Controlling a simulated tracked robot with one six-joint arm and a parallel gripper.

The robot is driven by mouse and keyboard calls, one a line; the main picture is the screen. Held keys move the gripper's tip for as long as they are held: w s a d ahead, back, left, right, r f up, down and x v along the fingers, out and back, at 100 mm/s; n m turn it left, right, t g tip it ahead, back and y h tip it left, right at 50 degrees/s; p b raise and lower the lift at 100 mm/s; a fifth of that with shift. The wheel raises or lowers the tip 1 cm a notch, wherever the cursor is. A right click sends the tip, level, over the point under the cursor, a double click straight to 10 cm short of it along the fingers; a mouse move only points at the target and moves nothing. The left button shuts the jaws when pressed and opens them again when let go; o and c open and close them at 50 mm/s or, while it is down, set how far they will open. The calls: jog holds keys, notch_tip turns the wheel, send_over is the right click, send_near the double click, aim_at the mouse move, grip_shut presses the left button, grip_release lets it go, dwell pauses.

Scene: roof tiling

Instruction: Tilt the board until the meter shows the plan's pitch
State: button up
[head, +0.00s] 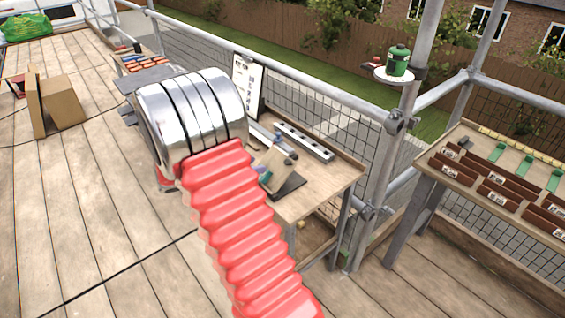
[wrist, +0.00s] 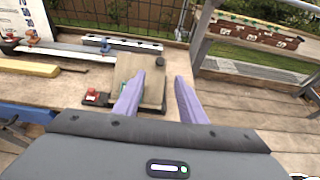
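The pale board (head: 272,162) sits tilted on a dark base (head: 288,187) on the workbench. In the wrist view the board (wrist: 128,70) is just beyond my gripper (wrist: 160,75). The two purple fingers are spread apart; the left one overlaps the board and the right one is past its right edge. I cannot tell whether either touches it. A small green item shows at the board, partly hidden by the left finger; no meter reading is legible. The plan sheet (head: 243,82) stands upright at the back of the bench, its text too small to read.
A metal rail (head: 305,141) lies along the back of the bench (head: 318,180). A red item (wrist: 95,97) and a yellow bar (wrist: 28,67) lie left of the board. Scaffold poles (head: 385,150) rise right of the bench. A second table (head: 452,178) holds brown tiles.

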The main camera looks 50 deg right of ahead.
aim_at(287, 161)
jog(key=x, duration=1.3)
jog(key=shift+s+d+f, duration=0.1)
jog(key=shift+d+f, duration=0.05)
jog(key=shift+d, duration=0.2)
jog(key=shift+c, duration=0.3)
grip_shut()
